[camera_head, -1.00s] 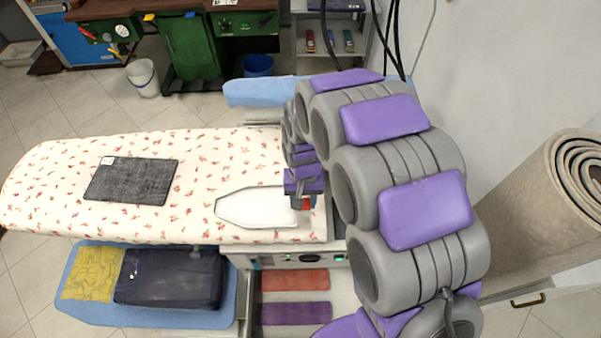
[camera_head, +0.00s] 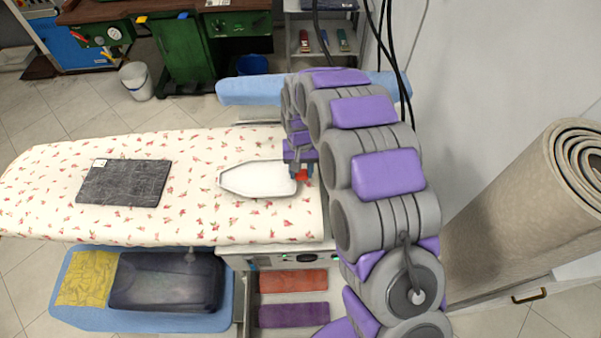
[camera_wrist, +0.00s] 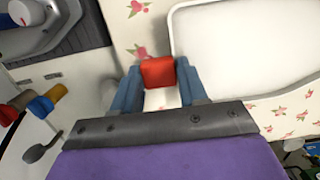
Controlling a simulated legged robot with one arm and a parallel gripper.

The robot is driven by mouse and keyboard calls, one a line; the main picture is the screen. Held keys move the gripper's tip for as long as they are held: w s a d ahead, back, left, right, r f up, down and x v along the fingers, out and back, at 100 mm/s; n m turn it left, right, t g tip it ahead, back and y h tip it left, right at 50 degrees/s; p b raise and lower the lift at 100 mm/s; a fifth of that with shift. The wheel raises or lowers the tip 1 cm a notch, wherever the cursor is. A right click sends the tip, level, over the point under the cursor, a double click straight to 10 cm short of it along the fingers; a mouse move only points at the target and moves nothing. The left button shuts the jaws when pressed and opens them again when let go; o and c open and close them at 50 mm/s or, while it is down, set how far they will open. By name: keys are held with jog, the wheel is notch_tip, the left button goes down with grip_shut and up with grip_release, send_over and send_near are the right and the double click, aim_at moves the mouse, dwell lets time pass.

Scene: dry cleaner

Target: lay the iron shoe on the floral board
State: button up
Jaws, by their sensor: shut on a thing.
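The iron shoe (camera_head: 256,180) is a white, pointed plate with a grey rim and a red tab at its blunt end. In the head view it appears over the right part of the floral board (camera_head: 195,215), with its tip to the left. My gripper (camera_head: 303,174) is at its right end. In the wrist view, the blue fingers of my gripper (camera_wrist: 158,80) are shut on the red tab, and the white shoe (camera_wrist: 245,45) extends to the upper right. I cannot tell whether the shoe touches the board or hovers just above it.
A blue shelf (camera_head: 212,318) below the board's near edge holds yellow cloth (camera_head: 88,278) and dark folded clothing (camera_head: 168,283). A rolled carpet (camera_head: 510,215) stands at right. Floral cover is bare between cloth and shoe.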

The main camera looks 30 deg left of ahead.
jog(key=shift+a+f, duration=0.15)
jog(key=shift+f, duration=0.65)
jog(key=shift+a+f, duration=0.1)
jog(key=shift+a, duration=0.1)
jog(key=o, duration=1.1)
jog(key=shift+d, duration=0.2)
jog(key=shift+o, duration=0.2)
